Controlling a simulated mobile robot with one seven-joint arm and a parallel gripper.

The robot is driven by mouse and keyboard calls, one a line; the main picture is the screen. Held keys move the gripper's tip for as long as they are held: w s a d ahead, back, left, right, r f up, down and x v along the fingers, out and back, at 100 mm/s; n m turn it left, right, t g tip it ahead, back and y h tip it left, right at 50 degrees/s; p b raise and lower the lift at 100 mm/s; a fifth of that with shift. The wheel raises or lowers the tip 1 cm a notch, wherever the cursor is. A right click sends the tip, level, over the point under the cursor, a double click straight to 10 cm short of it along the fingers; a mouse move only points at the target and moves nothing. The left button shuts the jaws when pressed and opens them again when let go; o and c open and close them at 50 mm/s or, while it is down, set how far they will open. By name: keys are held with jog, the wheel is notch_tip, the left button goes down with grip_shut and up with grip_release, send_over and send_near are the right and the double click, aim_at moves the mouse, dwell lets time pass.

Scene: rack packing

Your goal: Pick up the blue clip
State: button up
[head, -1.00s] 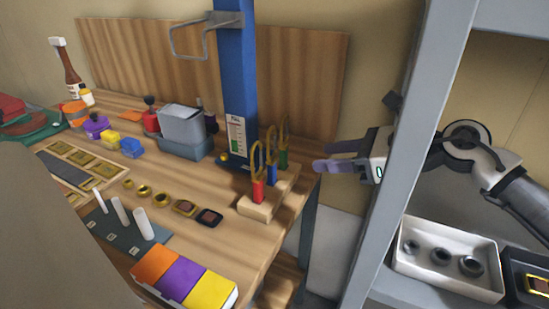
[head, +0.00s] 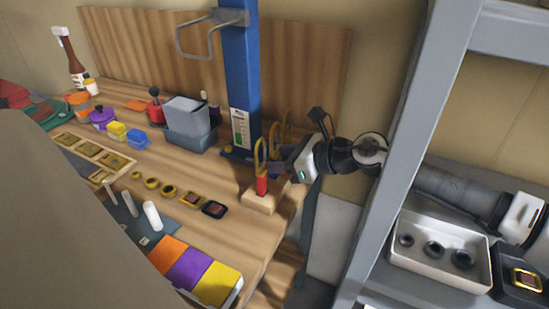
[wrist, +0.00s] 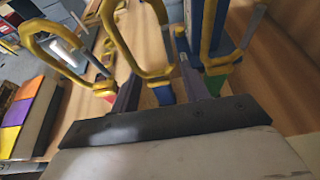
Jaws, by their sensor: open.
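The blue clip (wrist: 164,94) has a blue lower body and a yellow loop; in the wrist view it stands between the two fingers of my gripper (wrist: 159,68). The fingers are apart, one on each side of it, and I cannot tell whether they touch it. The red clip (wrist: 108,97) is left of the fingers and the green clip (wrist: 214,82) is right of them. In the head view, my gripper (head: 279,172) is at the wooden clip block (head: 259,203), behind the red clip (head: 262,184), and hides the blue clip's body.
A blue post (head: 239,80) stands close behind the clips. A grey shelf upright (head: 398,170) is right of the table, with a white tray (head: 397,263) on the shelf. Orange, purple and yellow boxes (head: 190,268) lie at the table's front.

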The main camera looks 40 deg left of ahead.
jog(key=shift+a+f, duration=0.1)
jog(key=shift+a, duration=0.05)
grip_shut()
dwell(0.4)
